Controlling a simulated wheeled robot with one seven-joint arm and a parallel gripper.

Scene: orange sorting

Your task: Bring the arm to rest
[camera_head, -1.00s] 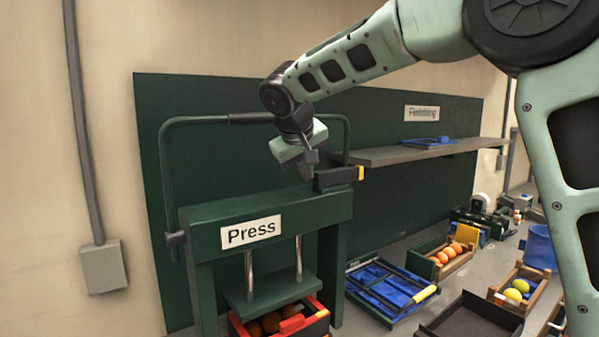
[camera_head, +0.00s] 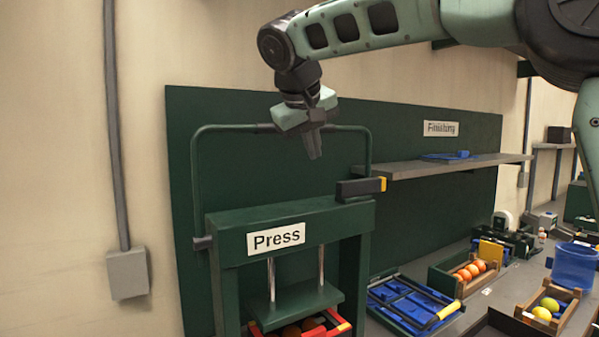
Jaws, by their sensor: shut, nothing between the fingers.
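My gripper (camera_head: 314,152) hangs from my arm in front of the dark green back panel, above the press. It points down, its fingers are together, and nothing shows between them.
A red crate (camera_head: 342,329) with dark orange fruit sits under the press plate. A grey shelf (camera_head: 450,163) juts out at the right. A blue rack (camera_head: 395,302), a wooden crate of oranges (camera_head: 440,280), a blue bin (camera_head: 574,266) and a crate with yellow-green fruit (camera_head: 522,309) stand on the bench.

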